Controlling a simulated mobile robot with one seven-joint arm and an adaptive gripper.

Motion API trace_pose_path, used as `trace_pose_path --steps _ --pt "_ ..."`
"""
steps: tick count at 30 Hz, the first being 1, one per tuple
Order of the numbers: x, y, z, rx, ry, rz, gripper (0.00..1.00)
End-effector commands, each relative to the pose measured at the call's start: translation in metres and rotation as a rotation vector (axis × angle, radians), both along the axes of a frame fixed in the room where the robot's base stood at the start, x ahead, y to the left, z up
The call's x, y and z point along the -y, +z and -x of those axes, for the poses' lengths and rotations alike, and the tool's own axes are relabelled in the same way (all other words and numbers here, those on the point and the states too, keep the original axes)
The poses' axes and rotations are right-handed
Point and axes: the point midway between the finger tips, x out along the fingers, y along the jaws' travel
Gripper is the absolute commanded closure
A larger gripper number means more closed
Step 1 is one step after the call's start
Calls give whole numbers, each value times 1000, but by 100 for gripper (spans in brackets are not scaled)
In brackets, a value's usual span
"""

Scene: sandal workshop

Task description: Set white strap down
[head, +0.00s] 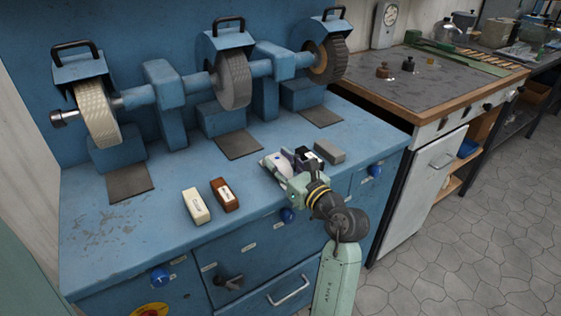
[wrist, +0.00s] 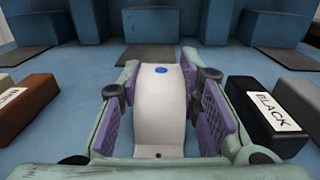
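The white strap (wrist: 160,112) is a curved, pale band with a blue dot near its far end and a small hole near its close end. My gripper (wrist: 160,100) has its purple pads along both sides of the strap, and the far pads appear to press on its edges. In the head view my gripper (head: 290,168) is low over the front part of the blue bench (head: 130,220), with the strap (head: 275,162) between its fingers. I cannot tell whether the strap's underside touches the bench.
A block labelled BLACK (wrist: 268,115) stands close right of my gripper, with a grey block (head: 329,151) beyond. A brown block (head: 224,194) and a cream block (head: 195,205) lie to the left. Grinding wheels (head: 233,80) line the back. Bench space at far left is clear.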

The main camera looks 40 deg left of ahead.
Motion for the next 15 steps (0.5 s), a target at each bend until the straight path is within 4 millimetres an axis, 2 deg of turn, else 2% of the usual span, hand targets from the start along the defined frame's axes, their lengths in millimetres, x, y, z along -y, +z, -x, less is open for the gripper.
trace_pose_path --steps 9,15 --pt "0 0 0 0 0 1 49" --pt "0 0 0 0 0 1 49"
